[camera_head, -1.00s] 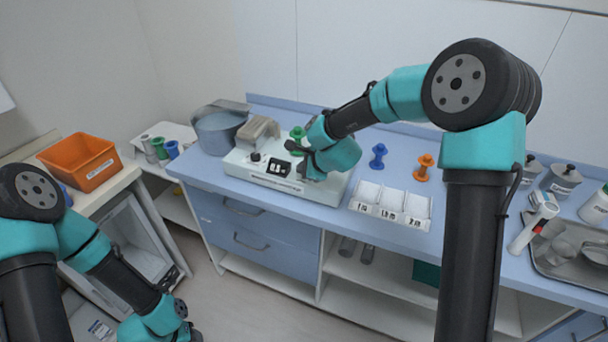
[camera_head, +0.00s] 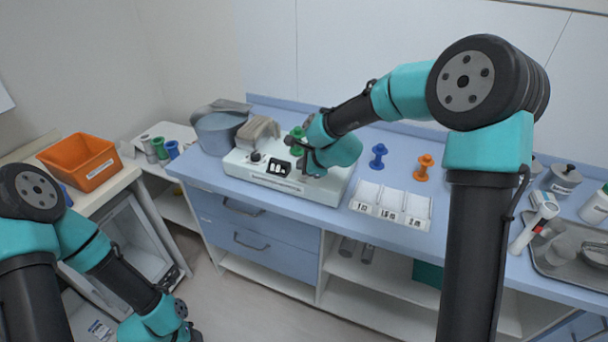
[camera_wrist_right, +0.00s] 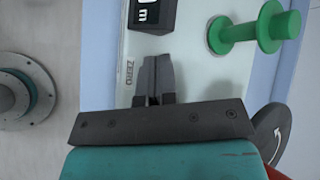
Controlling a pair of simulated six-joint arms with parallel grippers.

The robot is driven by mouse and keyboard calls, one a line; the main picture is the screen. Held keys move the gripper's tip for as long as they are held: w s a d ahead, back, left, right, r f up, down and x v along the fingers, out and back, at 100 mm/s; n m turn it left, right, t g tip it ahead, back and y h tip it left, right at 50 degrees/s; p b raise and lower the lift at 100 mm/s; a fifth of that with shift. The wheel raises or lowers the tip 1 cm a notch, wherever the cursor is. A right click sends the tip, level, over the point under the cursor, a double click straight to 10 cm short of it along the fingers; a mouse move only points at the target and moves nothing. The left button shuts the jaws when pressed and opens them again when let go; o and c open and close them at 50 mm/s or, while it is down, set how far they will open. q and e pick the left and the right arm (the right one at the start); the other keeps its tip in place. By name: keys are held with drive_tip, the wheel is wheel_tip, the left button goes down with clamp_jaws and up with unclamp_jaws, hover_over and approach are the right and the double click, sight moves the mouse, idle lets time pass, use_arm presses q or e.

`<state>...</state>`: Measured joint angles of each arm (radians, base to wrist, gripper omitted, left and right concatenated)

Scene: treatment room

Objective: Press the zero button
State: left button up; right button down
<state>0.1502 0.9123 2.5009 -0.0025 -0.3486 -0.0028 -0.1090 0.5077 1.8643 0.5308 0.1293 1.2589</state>
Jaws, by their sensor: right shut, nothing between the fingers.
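The white device (camera_head: 245,174) with a dark display (camera_head: 279,168) sits on the blue counter. In the right wrist view, the device's white face (camera_wrist_right: 190,58) carries the display (camera_wrist_right: 148,14) and a printed "ZERO" label (camera_wrist_right: 129,74). My right gripper (camera_head: 306,168) is over the right part of the device. Its fingers (camera_wrist_right: 152,60) are shut and empty, beside the label. No button shows clearly there; the fingers cover that spot, and I cannot tell whether they touch the face. My left arm is at the lower left, its fingers out of view.
A green spool (camera_wrist_right: 255,28) stands close to my right gripper. A blue spool (camera_head: 378,156), an orange spool (camera_head: 423,167) and a white sorting tray (camera_head: 376,211) are to the right. A grey pot (camera_head: 216,134) stands at the counter's left end.

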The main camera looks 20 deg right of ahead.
idle(0.3)
drive_tip(key=shift+r, duration=2.55)
drive_tip(key=shift+f, duration=0.1)
